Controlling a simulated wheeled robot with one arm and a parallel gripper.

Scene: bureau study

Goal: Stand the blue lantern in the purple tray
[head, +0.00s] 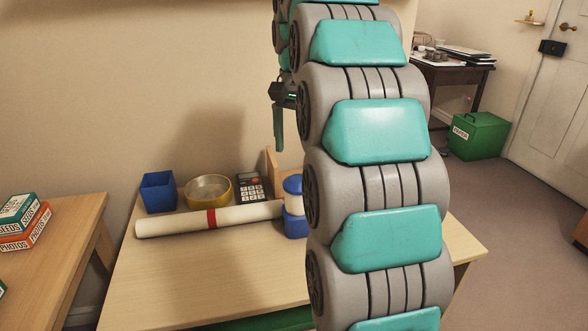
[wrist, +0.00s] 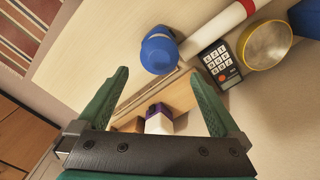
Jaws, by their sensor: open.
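The blue lantern (head: 293,224) stands upright on the light wood desk, with a blue cap, a pale middle and a blue base. My arm partly covers its right side in the head view. In the wrist view the lantern (wrist: 160,52) shows from above, just beyond my fingertips. My gripper (wrist: 158,76) is open and empty, with its green fingers spread. In the head view my gripper (head: 279,130) hangs above the back of the desk, higher than the lantern. I cannot make out a purple tray in either view.
A white roll with a red band (head: 170,225) lies left of the lantern. Behind it are a blue cup (head: 158,192), a yellow-sided bowl (head: 208,192) and a calculator (head: 251,187). An upright wooden panel (head: 272,167) and a small purple-and-white object (wrist: 158,120) are near my gripper. The desk's front is clear.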

